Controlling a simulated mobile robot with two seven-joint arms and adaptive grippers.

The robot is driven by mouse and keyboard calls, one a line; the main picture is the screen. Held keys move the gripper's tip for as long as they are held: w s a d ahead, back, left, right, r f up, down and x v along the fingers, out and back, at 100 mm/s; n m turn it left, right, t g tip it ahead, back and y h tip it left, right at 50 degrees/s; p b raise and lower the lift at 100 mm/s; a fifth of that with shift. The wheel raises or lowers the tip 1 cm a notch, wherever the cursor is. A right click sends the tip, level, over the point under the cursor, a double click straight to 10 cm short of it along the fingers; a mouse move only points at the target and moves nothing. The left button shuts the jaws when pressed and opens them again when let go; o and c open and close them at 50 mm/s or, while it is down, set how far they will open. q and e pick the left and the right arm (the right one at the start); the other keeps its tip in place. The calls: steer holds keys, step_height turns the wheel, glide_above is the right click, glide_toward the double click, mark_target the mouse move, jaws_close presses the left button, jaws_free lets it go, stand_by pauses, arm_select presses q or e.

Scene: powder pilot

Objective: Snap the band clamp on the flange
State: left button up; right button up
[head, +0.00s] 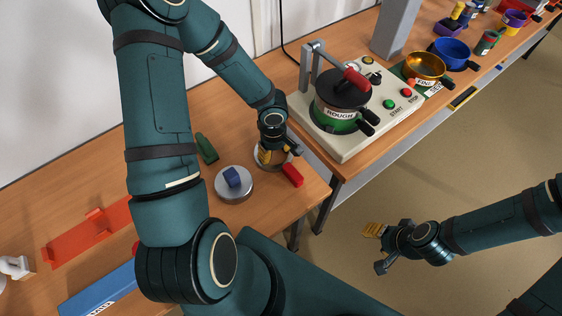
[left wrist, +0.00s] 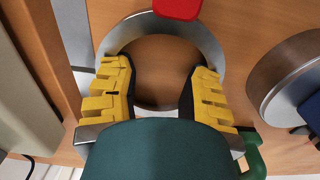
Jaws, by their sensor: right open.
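My left gripper (head: 272,150) is low over the table, above a silver ring (left wrist: 210,42) with a red block (head: 292,174) at its edge. In the left wrist view my yellow fingers (left wrist: 158,85) stand apart over opposite sides of the ring. Bare table shows through the ring; I cannot tell whether the fingers touch it. This ring looks like the band clamp. A dark green handle (head: 206,148) is left of the gripper; what it joins is unclear. A silver disc (head: 233,194) with a blue block stands beside it. My right gripper (head: 378,248) is open and empty above the floor.
A cream machine (head: 346,153) with a pot labelled ROUGH (head: 341,117) stands on the table behind. Gold (head: 425,66) and blue (head: 450,50) bowls sit beyond. An orange tray (head: 88,235) and blue box (head: 105,292) lie at left. Open floor is at right.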

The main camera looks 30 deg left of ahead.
arm_select(q)
steer(key=shift+s+a, duration=0.15)
steer(key=shift+s, duration=0.05)
steer(key=shift+c, duration=0.6)
steer(key=shift+w+a+r+p, duration=0.1)
steer(key=shift+w+r+p, duration=0.1)
steer(key=shift+r+p, duration=0.3)
jaws_close()
steer(key=shift+r+p, duration=0.45)
steer(key=shift+r, duration=0.3)
step_height(320, 180, up, 8)
steer(key=p, duration=0.5)
steer(key=shift+r, duration=0.15)
arm_select(e)
step_height(320, 180, up, 6)
steer(key=w, duration=0.2)
steer(key=shift+w+r+t, duration=0.2)
steer(key=shift+t, duration=0.1)
steer(key=shift+s+d, duration=0.1)
